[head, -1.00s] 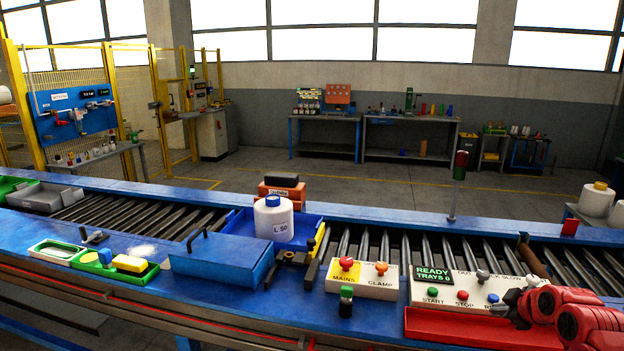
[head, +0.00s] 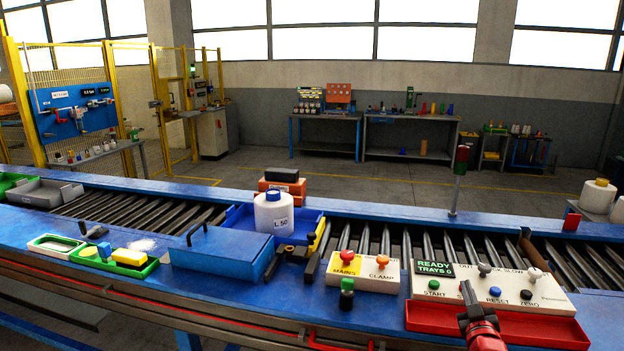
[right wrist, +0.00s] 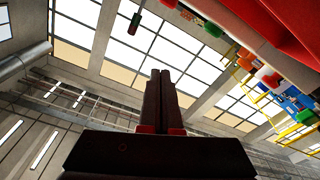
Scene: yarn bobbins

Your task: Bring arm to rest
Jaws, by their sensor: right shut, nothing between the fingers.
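My right gripper (head: 467,290) is in front of the control panel (head: 490,285), over the red tray (head: 540,328) at the panel's front. Its dark fingers point up and are closed together with nothing between them. In the right wrist view the fingers (right wrist: 162,75) lie side by side, with windows and ceiling behind them. My red wrist shows below the gripper at the bottom of the head view. My left gripper is in neither view.
A white bobbin (head: 273,214) with a blue cap stands in a blue tray on the roller conveyor. A blue lidded box (head: 220,252), a MAINS and CLAMP button box (head: 362,272) and a green-capped post (head: 346,297) stand left of the gripper.

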